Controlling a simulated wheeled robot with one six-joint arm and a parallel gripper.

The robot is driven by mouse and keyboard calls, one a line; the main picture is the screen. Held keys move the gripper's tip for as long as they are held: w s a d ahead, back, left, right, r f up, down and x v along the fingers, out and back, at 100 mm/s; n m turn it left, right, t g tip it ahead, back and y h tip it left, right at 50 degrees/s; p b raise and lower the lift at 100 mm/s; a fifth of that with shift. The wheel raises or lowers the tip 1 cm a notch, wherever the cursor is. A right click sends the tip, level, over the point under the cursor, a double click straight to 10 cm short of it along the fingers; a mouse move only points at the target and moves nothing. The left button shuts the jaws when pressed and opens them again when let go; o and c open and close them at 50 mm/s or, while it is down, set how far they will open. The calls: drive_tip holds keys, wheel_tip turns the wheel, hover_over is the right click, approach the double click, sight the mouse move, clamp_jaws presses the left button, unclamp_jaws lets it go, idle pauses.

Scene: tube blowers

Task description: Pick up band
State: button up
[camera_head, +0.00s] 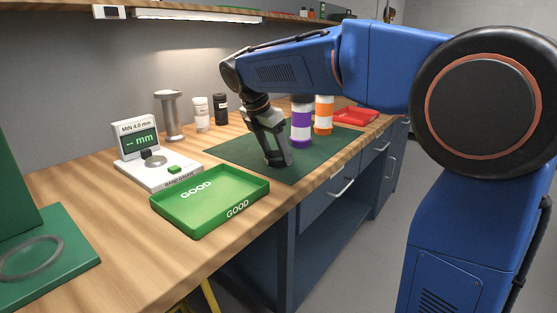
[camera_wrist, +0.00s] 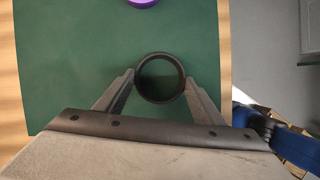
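A dark round band (camera_wrist: 160,98) lies over the green mat in the wrist view, seen from above with its opening facing me. My gripper (camera_wrist: 160,76) has its two grey fingers apart, one on each side of the band. The fingertips are at or very close to its outer wall; I cannot tell whether they press on it. In the head view my gripper (camera_head: 278,162) points down at the green mat (camera_head: 235,150), with its tips low over it. The band is not clear there.
Behind my gripper stand a purple-and-white cylinder (camera_head: 301,131) and an orange-and-white one (camera_head: 323,118). Nearer are a green GOOD tray (camera_head: 205,222), a band gauge (camera_head: 150,174) reading "-- mm" and a grey ring (camera_head: 30,258) on a green stand. A red tray (camera_head: 355,117) is far back.

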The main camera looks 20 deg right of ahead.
drive_tip(key=shift+r, duration=0.1)
drive_tip(key=shift+c, duration=0.5)
wheel_tip(320, 180, up, 10)
